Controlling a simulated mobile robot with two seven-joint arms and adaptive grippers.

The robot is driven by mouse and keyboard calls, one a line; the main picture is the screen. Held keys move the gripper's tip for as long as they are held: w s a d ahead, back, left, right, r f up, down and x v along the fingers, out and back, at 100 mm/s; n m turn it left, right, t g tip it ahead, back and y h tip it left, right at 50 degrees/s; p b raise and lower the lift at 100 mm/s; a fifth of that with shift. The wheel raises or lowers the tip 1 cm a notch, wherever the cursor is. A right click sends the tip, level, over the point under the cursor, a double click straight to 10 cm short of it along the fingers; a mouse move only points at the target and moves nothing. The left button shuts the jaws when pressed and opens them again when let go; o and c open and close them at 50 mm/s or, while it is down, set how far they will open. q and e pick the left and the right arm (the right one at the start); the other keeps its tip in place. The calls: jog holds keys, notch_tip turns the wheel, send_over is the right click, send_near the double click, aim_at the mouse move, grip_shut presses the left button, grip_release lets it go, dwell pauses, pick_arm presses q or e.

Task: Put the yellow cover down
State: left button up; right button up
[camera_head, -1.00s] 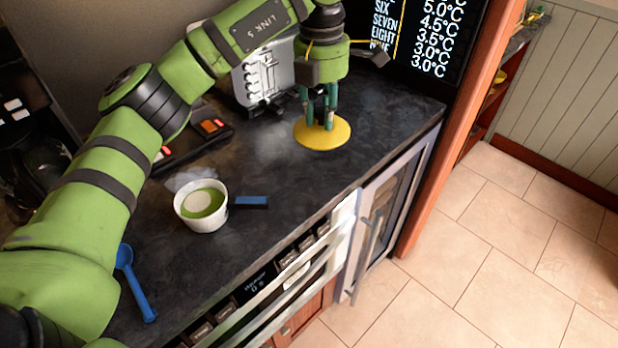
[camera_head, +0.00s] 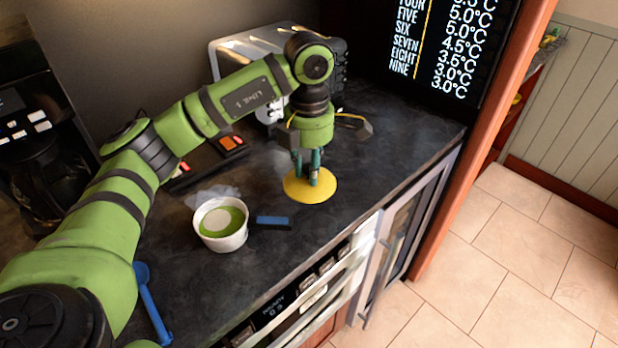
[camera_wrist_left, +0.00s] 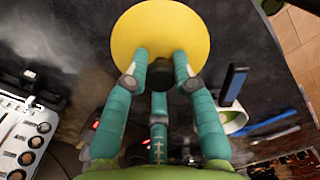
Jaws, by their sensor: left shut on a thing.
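The yellow cover (camera_head: 310,190) is a flat round disc with a dark knob, just above or on the dark counter (camera_head: 390,130); I cannot tell which. My left gripper (camera_head: 308,173) points down at its middle and is shut on it. In the left wrist view the cover (camera_wrist_left: 160,30) lies flat across the fingertips, and the gripper (camera_wrist_left: 160,80) has its teal fingers around the dark knob. A white bowl (camera_head: 221,240) with green contents stands to the left of the cover. My right gripper is not in view.
A blue-and-black block (camera_head: 273,222) lies between bowl and cover. A blue spoon (camera_head: 152,305) lies at the left. A metal toaster-like appliance (camera_head: 232,60) stands behind my arm. A black tray with orange-red pieces (camera_head: 232,144) lies behind the bowl. The counter right of the cover is clear.

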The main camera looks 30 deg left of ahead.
pick_arm(q)
notch_tip(320, 180, down, 3)
jog(key=shift+f+p, duration=0.1)
jog(key=shift+p, duration=0.45)
jog(key=shift+f, duration=0.5)
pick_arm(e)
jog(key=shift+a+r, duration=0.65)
pick_arm(q)
jog(key=shift+f, duration=0.1)
jog(key=o, duration=0.9)
jog(key=shift+o, duration=0.2)
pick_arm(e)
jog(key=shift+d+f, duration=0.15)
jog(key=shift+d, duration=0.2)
